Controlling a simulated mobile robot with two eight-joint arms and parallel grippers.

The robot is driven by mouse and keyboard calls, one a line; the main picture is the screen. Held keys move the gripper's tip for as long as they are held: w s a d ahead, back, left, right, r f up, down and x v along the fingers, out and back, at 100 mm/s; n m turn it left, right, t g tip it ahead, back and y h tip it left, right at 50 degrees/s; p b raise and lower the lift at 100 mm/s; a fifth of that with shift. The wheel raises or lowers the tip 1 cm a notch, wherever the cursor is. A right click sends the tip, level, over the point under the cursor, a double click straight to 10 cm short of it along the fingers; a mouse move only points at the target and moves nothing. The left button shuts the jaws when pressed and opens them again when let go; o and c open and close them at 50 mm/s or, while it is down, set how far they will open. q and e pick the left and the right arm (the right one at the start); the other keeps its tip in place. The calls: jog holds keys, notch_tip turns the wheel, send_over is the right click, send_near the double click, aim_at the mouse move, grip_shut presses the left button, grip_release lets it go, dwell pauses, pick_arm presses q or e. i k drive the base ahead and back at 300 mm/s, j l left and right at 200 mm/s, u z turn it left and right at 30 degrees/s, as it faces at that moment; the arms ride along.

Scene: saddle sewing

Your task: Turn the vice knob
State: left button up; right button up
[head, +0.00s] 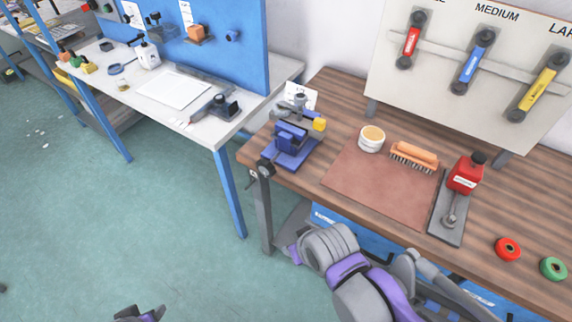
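A blue vice (291,141) stands at the left end of the wooden workbench, with grey upper parts and a yellow block at its right side. A dark round knob (266,167) shows at its front, by the bench's left front corner. My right arm, grey and purple, is in front of the bench, below and right of the vice. Its fingertips cannot be made out, and it is apart from the knob. A small dark and purple part of my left arm shows at the bottom edge, far from the vice; its fingers are not clear.
A tool board stands behind. The green floor (140,220) left of the bench is clear.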

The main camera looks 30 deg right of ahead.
aim_at(265, 167)
jog(key=i+j+z, duration=0.1)
jog(key=z, duration=1.55)
jog(key=j+z, duration=0.25)
jog(key=z, duration=0.15)
jog(key=j+z, duration=0.6)
jog(key=z, duration=0.2)
jog(key=k+j+z, duration=0.1)
jog(key=j+z, duration=0.15)
jog(key=k+j+z, duration=0.1)
jog(key=j+z, duration=0.15)
jog(key=j, duration=0.2)
jog(key=k+j+z, duration=0.2)
jog(key=k+j, duration=0.2)
jog(key=j, duration=0.25)
jog(key=k+j+z, duration=0.1)
jog(key=k+j, duration=0.15)
jog(key=j, duration=0.2)
jog(key=k+j+z, duration=0.1)
jog(key=k+j, duration=0.15)
jog(key=j, duration=0.2)
jog(key=k+j, duration=0.25)
jog(key=j, duration=0.15)
